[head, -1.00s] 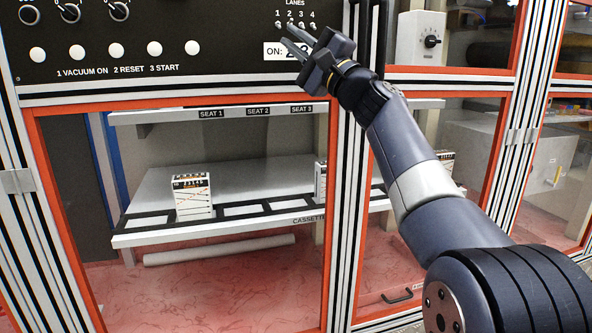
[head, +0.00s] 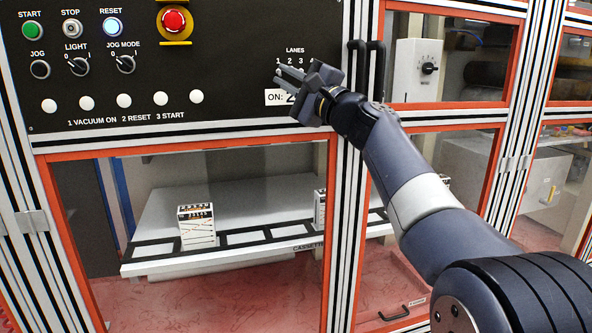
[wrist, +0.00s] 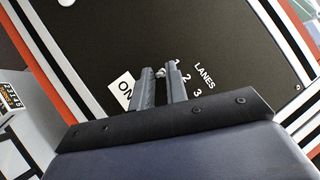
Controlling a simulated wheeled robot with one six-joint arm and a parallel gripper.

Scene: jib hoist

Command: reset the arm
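My gripper (head: 277,73) is in front of the black control panel (head: 230,60), at the lane switches under the LANES label. In the wrist view its two fingers (wrist: 158,72) stand close together with a narrow gap between them. A small metal switch tip (wrist: 160,71) shows at that gap, near lane 1; I cannot tell whether the fingers touch it. My arm reaches up from the lower right. The RESET button (head: 110,33) at the panel's upper left glows bluish white.
A red emergency stop (head: 174,21), a green START button (head: 32,30) and a STOP button (head: 72,30) sit on the panel. Below, a cassette shelf (head: 160,262) holds white boxes (head: 197,227) behind an orange-framed door. Black door handles (head: 376,70) stand right of my gripper.

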